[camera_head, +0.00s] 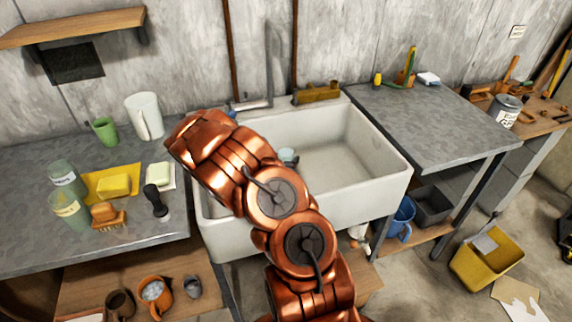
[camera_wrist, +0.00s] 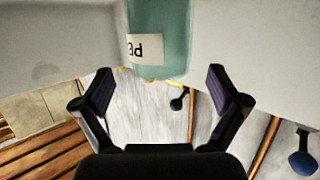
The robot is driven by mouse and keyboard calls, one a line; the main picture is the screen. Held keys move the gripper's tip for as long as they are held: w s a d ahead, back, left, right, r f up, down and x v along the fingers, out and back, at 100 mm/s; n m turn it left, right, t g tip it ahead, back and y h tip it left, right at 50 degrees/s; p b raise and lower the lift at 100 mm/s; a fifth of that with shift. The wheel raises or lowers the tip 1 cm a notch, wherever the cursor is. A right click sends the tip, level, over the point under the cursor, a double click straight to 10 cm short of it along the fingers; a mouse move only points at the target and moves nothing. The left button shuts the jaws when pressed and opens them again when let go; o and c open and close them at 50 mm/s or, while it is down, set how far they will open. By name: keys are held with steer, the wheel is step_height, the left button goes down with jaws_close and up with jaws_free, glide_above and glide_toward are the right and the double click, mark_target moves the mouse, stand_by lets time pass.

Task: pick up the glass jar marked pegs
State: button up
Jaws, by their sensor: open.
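A green-tinted glass jar (camera_wrist: 160,50) with a white label is at the top middle of the wrist view. Only part of its dark lettering shows, seemingly "PE", turned upside down. White surfaces flank it, seemingly the sink. My gripper (camera_wrist: 158,86) is open and empty, its two dark fingers apart and the jar beyond them, between their lines. In the head view a small blue-green thing (camera_head: 288,156) shows in the white sink (camera_head: 385,190), partly behind my arm; it may be this jar. My gripper is hidden there.
Two labelled green glass jars (camera_head: 66,178) (camera_head: 70,212) stand on the left counter, labels unreadable. Near them are a yellow block (camera_head: 114,185), a brush (camera_head: 108,217) and a white jug (camera_head: 146,117). A tap (camera_head: 272,75) rises behind the sink. The right counter is mostly clear.

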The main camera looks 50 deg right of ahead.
steer(key=shift+p+x, duration=0.3)
steer(key=shift+x, duration=1)
steer(key=c, duration=1.3)
steer(key=shift+o, duration=0.2)
